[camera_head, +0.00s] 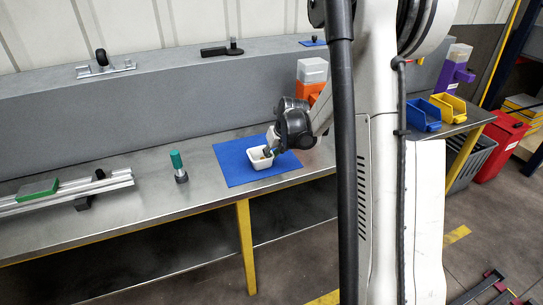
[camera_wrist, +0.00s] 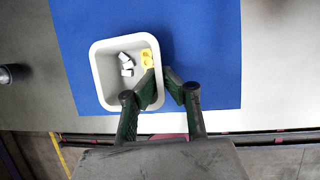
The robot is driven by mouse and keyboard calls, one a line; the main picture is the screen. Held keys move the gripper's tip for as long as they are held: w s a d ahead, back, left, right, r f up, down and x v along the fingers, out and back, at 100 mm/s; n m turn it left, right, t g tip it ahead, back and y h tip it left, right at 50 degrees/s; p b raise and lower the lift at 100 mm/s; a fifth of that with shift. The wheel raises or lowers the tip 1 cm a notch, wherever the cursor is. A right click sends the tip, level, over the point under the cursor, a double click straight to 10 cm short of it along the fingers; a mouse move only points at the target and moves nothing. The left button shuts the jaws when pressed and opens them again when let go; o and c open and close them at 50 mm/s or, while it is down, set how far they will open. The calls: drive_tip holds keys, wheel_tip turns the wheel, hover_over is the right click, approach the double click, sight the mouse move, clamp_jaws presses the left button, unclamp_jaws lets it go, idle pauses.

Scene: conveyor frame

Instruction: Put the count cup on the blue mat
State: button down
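The count cup (camera_wrist: 98,85) is a white square tub with rounded corners, holding several small white pieces and a yellow piece. In the head view the cup (camera_head: 259,163) appears over the right-middle part of the blue mat (camera_head: 232,163); whether its base touches the mat cannot be told. The mat also shows in the wrist view (camera_wrist: 205,45). My gripper (camera_wrist: 161,74) straddles the cup's right wall in the wrist view, one finger inside and one outside, tips converging on the wall. In the head view my gripper (camera_head: 270,150) comes from the upper right.
A green-topped tool (camera_head: 179,166) stands left of the mat. A rail with a green block (camera_head: 38,190) lies farther left. An orange bin (camera_head: 310,82) is behind my wrist; yellow (camera_head: 449,106) and blue (camera_head: 423,115) bins are at right. The table's front edge is close.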

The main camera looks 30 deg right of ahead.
drive_tip(key=c, duration=1.9)
unclamp_jaws()
drive_tip(key=shift+r, duration=0.15)
drive_tip(key=a+v, duration=0.1)
drive_tip(key=v, duration=1)
drive_tip(key=s+a+r+n, duration=0.6)
drive_tip(key=a+n, duration=0.1)
drive_tip(key=n, duration=0.2)
drive_tip(key=s+a+r+n, duration=0.1)
drive_tip(key=s+a+n, duration=0.3)
drive_tip(key=n, duration=0.5)
drive_tip(key=s+a+r+n+t, duration=0.1)
drive_tip(key=s+a+n, duration=0.4)
drive_tip(key=s+n, duration=0.4)
drive_tip(key=s+a+n+t, duration=0.1)
drive_tip(key=s+a+n, duration=0.4)
drive_tip(key=n, duration=0.5)
drive_tip(key=shift+s+r+n+h+p, duration=0.2)
drive_tip(key=shift+s, duration=0.25)
drive_tip(key=shift+s+r+n+h+p, duration=0.15)
drive_tip(key=shift+s+r+n+h, duration=0.05)
drive_tip(key=shift+s, duration=0.2)
